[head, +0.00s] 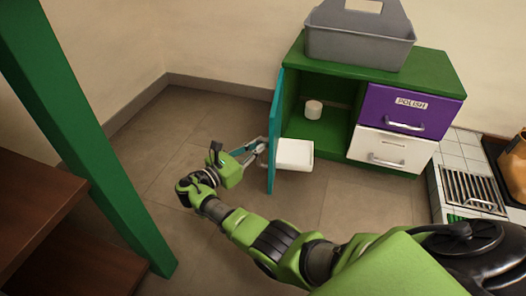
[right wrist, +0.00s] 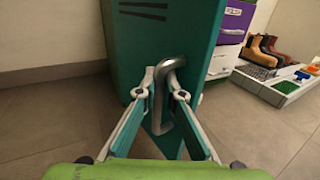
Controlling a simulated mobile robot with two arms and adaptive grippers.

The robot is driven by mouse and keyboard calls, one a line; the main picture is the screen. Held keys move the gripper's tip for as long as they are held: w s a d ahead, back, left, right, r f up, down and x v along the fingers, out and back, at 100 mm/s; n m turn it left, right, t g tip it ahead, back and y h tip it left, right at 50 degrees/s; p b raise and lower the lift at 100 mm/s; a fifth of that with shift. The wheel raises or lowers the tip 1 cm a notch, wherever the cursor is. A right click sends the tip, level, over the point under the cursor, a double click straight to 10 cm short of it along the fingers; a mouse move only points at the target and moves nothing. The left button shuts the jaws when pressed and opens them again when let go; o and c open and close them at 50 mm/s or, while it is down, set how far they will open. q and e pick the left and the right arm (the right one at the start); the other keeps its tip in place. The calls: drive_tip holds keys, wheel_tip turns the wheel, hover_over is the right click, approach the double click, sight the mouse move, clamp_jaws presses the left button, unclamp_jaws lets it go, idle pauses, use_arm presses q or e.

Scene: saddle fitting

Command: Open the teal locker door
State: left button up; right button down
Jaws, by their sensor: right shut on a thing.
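The teal locker door (head: 275,130) stands swung out from the left side of the green locker (head: 330,130), and the compartment behind it shows. My right gripper (head: 260,148) is at the outer face of the door, low down. In the right wrist view, the door (right wrist: 165,35) fills the upper middle. There, my right gripper (right wrist: 164,92) has its fingers closed on both sides of the grey bar handle (right wrist: 170,65). My left gripper is in neither view.
A small white cylinder (head: 313,109) stands inside the compartment. A white tray (head: 294,154) sits low beside the door's inner side. Purple (head: 405,108) and white (head: 388,150) drawers are at right. A grey caddy (head: 360,40) is on top. A green post (head: 80,130) rises at left.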

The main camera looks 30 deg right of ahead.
drive_tip(key=shift+w+a+b, duration=0.35)
drive_tip(key=shift+w+a, duration=0.1)
drive_tip(key=shift+w, duration=0.15)
drive_tip(key=c, duration=2.4)
unclamp_jaws()
drive_tip(key=v, duration=0.7)
drive_tip(key=shift+s+a, duration=0.1)
drive_tip(key=shift+a, duration=0.2)
drive_tip(key=shift+d, duration=0.1)
